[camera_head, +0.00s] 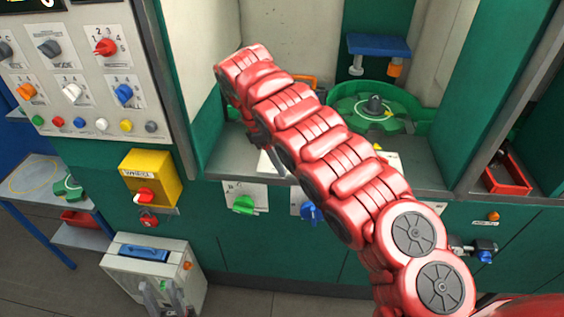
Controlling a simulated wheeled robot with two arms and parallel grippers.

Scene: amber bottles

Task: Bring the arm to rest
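My red segmented arm (330,150) comes in from the bottom right and reaches up to the left across the middle of the view. Its far end is in front of the green cabinet's open bay. I cannot make out a gripper there; it may be hidden behind the arm. Grey prongs at the bottom left, in front of the pale case, seem to be my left gripper (167,299). They are small and cut off by the lower edge, so I cannot tell whether they are open or shut. I see no amber bottle.
A panel of coloured knobs (85,85) stands at the upper left. A yellow switch box (152,176) and a pale case (130,268) are below it. The bay holds a round green fixture (350,106) and a blue platform (378,45). A red bin (507,176) is at the right.

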